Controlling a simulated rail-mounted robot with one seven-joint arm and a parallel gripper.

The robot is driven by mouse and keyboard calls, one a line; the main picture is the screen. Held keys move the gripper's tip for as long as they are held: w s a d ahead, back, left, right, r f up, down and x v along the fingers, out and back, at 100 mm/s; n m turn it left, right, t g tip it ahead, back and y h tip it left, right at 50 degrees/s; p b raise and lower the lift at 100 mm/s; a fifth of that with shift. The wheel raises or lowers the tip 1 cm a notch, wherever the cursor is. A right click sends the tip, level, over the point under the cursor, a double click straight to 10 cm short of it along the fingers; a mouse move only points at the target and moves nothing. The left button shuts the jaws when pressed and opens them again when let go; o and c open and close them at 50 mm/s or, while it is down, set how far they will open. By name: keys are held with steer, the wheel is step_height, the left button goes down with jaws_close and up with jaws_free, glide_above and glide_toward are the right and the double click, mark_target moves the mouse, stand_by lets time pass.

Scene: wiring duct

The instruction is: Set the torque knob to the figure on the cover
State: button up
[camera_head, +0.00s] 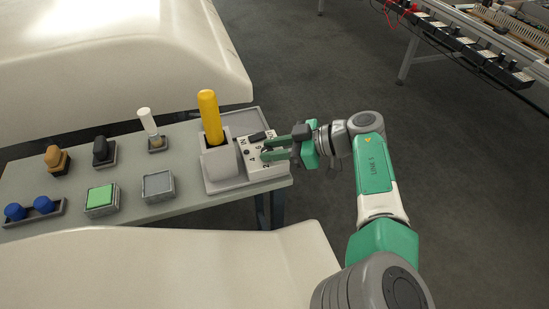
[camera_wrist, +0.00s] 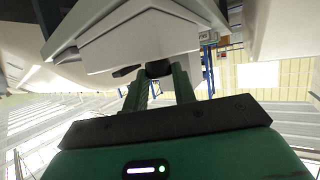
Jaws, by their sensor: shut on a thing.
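A white panel (camera_head: 266,172) with a ring of dark figures stands at the right end of the bench; most figures are too small or covered to read. My gripper (camera_head: 268,148) reaches in from the right over this panel. In the wrist view, the gripper (camera_wrist: 160,72) is shut on a dark round knob (camera_wrist: 158,68) that sticks out from a pale housing (camera_wrist: 140,42). A dark pointed piece (camera_wrist: 126,71) lies just left of the knob. In the head view my fingers largely hide the knob. I cannot make out a cover with a figure on it.
A grey block (camera_head: 221,163) with an upright yellow handle (camera_head: 210,117) stands close left of the panel. A green button (camera_head: 100,197), a grey button (camera_head: 158,184), blue knobs (camera_head: 30,210) and a white lever (camera_head: 147,122) are further left. Large pale bodies flank the bench.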

steer(key=shift+f, duration=0.1)
stand_by(0.3)
steer(key=o, duration=1)
steer(key=shift+a, duration=0.1)
step_height(320, 180, up, 5)
steer(key=p, duration=0.4)
steer(key=shift+p, duration=0.35)
steer(key=s+p, duration=0.1)
steer(key=p, duration=0.3)
steer(key=s+p, duration=1.5)
steer(key=p, duration=0.1)
steer(key=shift+a+p, duration=0.1)
steer(key=shift+p, duration=0.3)
